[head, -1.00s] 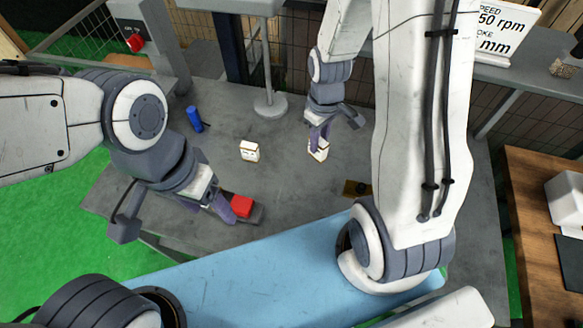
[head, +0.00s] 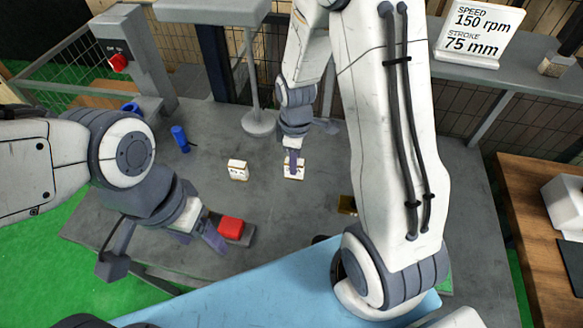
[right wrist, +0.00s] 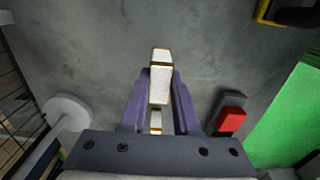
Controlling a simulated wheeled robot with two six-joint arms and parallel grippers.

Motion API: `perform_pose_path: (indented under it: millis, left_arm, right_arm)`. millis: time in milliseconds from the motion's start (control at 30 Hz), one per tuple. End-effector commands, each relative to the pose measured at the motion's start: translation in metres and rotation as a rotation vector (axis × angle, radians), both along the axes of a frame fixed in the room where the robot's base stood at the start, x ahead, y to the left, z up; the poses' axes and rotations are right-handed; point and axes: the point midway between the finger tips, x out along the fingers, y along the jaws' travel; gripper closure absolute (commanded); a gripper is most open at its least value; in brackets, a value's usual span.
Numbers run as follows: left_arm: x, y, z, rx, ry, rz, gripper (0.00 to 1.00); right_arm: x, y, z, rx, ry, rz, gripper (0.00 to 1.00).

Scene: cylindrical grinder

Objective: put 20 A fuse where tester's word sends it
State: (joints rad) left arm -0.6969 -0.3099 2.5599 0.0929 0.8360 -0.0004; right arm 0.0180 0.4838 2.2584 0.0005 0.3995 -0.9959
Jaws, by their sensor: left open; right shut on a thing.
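A white block with gold-brown bands (head: 293,170) is between the fingers of my right gripper (head: 293,160), which is shut on it low over the grey bench. In the right wrist view the same block (right wrist: 160,85) stands between the purple fingers. I cannot read any rating on it. A second, similar white block (head: 237,170) stands on the bench to the left, apart from the gripper; part of it shows in the right wrist view (right wrist: 155,122). My left gripper (head: 208,232) is open and empty, beside a red block (head: 230,228) on a dark base.
A blue cylinder (head: 180,139) stands at the bench's left. A round grey pedestal foot (head: 258,123) is behind the blocks. A small yellow-and-dark item (head: 346,204) lies to the right, partly hidden by my arm. A sign (head: 480,32) reads 150 rpm, 75 mm.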

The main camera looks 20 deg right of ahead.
Motion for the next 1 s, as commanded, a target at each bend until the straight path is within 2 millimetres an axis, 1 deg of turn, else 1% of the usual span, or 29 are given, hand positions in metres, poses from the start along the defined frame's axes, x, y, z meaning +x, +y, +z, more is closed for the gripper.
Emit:
perform_pose_path:
  millis: [100,167,400,467,767,867,900,967,1000]
  left_arm:
    - [0.0,0.0,0.003,0.0,0.0,0.0,0.31]
    - [0.0,0.0,0.004,0.0,0.0,0.0,0.31]
    - [0.0,0.0,0.01,0.0,0.0,0.001,0.31]
    - [0.0,0.0,0.011,0.0,0.0,0.001,0.31]
    - [0.0,0.0,0.01,0.0,0.0,0.001,0.31]
    - [0.0,0.0,0.007,0.0,0.0,0.001,0.31]
    - [0.0,0.0,0.007,0.0,0.0,0.001,0.31]
    - [0.0,0.0,0.008,0.0,0.0,0.001,0.31]
    - [0.0,0.0,0.008,0.0,0.0,0.001,0.31]
  right_arm:
    - [0.009,0.005,-0.006,0.0,0.0,0.001,1.0]
    - [0.009,0.006,-0.009,0.0,0.002,0.0,1.0]
    - [0.009,0.006,-0.04,0.0,0.004,-0.001,1.0]
    - [0.009,0.006,-0.045,-0.001,0.003,-0.001,1.0]
    - [0.01,0.006,-0.048,0.0,-0.001,-0.001,1.0]
    - [0.01,0.006,-0.052,-0.001,-0.001,-0.001,1.0]
    - [0.01,0.006,-0.052,-0.001,-0.001,-0.001,0.67]
    - [0.01,0.006,-0.051,-0.001,-0.001,-0.001,0.44]
    - [0.01,0.006,-0.051,-0.001,-0.001,-0.001,0.41]
